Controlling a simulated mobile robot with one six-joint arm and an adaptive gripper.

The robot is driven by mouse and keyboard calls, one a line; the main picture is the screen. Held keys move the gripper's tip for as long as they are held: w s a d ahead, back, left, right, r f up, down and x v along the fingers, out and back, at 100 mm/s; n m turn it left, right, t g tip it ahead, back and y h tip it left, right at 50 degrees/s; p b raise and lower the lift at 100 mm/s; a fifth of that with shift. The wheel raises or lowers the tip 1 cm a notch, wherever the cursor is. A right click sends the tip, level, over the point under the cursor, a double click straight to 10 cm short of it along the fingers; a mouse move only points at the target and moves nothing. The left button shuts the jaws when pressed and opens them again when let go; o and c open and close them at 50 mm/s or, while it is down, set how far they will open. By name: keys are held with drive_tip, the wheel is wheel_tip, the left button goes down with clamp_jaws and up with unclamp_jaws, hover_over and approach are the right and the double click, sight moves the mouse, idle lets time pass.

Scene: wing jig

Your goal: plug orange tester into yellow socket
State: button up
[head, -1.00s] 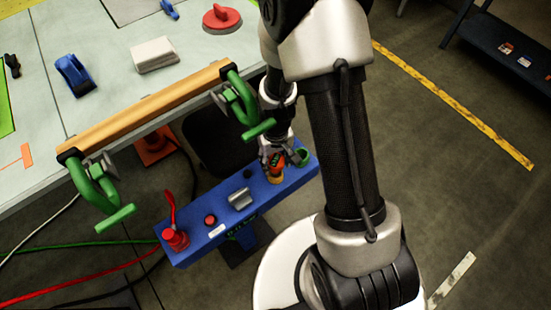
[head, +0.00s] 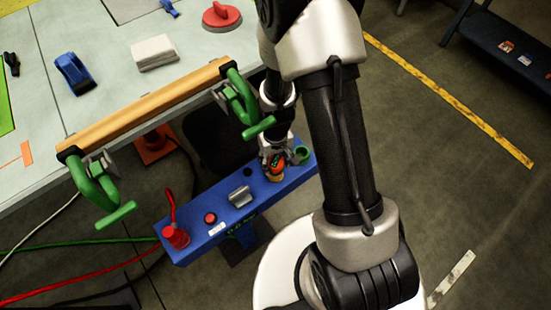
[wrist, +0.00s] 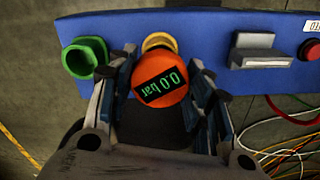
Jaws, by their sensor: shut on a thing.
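The orange tester (wrist: 161,82) has a dark display reading 0.0 bar. It also shows in the head view (head: 277,164). My gripper (wrist: 163,92) is shut on it, with a finger on each side; the gripper also shows in the head view (head: 273,156). The yellow socket (wrist: 158,41) sits on the blue panel, directly behind the tester in the wrist view and just below it in the head view (head: 276,178). The tester hides part of the socket. I cannot tell whether the tester's end is seated inside it.
A green socket (wrist: 84,58) is close beside my gripper on the blue panel (head: 203,243). The panel also carries a grey part (head: 240,196), a red button (head: 210,218) and a red valve (head: 175,236). A green clamp (head: 240,100) on the table edge stands close to my arm.

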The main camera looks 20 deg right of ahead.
drive_tip(key=shift+f, duration=0.35)
drive_tip(key=o, duration=1.1)
drive_tip(key=shift+r, duration=0.15)
wheel_tip(320, 180, up, 12)
idle(0.4)
